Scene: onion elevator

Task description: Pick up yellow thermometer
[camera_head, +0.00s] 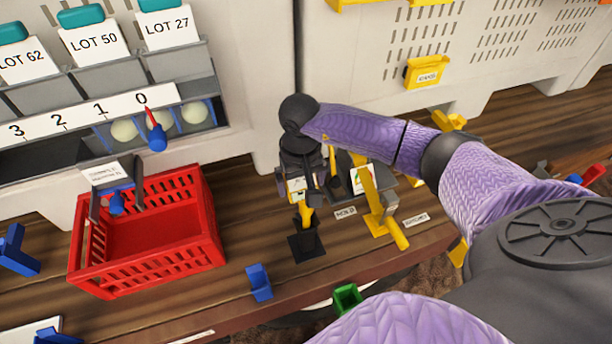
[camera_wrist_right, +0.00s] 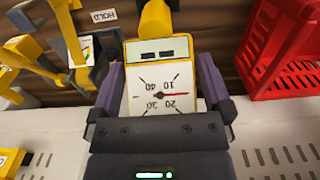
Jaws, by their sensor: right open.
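The yellow thermometer (camera_wrist_right: 178,52) has a white dial with a red needle and shows in the right wrist view between the fingers of my right gripper (camera_wrist_right: 160,75). The fingers stand on either side of the dial, open. In the head view, its yellow stem (camera_head: 306,213) points down into a black stand (camera_head: 305,245) on the wooden bench. My right gripper (camera_head: 297,178) is over the top of it and hides part of the dial. My left gripper is out of view.
A second yellow tool (camera_head: 369,190) stands close to the right, by the HOLD label (camera_head: 345,212). A red crate (camera_head: 150,265) is to the left. A blue clip (camera_head: 259,282) lies near the bench edge. The pale cabinet (camera_head: 255,60) rises behind.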

